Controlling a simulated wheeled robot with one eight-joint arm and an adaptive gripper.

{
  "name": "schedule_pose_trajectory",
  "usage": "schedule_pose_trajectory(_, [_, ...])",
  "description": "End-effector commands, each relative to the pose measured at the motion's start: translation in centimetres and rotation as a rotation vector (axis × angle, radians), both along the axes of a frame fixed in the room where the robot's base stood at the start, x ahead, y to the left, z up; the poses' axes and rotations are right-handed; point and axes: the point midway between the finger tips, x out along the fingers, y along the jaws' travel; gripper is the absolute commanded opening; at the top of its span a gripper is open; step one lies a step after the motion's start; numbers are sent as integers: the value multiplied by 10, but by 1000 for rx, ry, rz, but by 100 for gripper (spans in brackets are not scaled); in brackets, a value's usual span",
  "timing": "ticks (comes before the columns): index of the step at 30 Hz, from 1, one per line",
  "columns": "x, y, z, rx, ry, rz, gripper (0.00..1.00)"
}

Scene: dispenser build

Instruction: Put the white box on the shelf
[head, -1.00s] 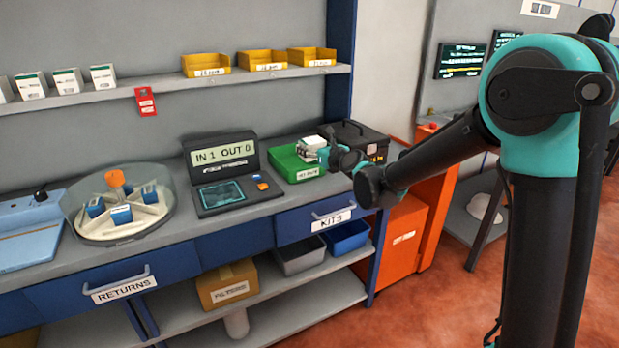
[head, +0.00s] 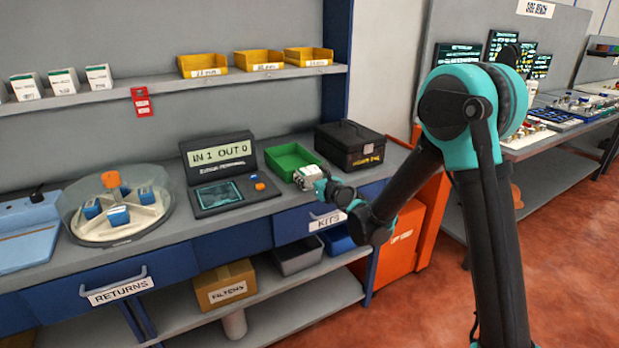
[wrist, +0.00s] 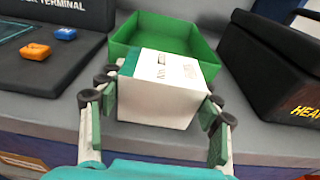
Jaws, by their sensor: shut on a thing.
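The white box with a green edge band (wrist: 158,95) is between the fingers of my gripper (wrist: 155,108) in the wrist view, which is shut on it. In the head view the white box (head: 306,172) is at the front right of the green tray, held by my gripper (head: 314,179). The shelf (head: 170,88) runs along the wall above the counter. Several similar white boxes (head: 63,81) stand at its left and yellow bins (head: 258,61) at its right.
The green tray (wrist: 133,36) lies just behind the held box. A black case (head: 350,145) stands to its right and a terminal (head: 222,175) to its left. A domed carousel (head: 117,208) is farther left. A red tag (head: 142,101) hangs from the shelf edge.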

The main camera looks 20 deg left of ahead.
Motion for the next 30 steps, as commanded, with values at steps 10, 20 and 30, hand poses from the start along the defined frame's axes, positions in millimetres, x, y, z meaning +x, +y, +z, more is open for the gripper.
schedule_pose_trajectory(10, [0, 0, -2, 0, 0, 0, 82])
schedule_pose_trajectory(20, [0, 0, -2, 0, 0, 0, 85])
schedule_pose_trajectory(30, [-28, -33, 7, 1, 1, 0, 85])
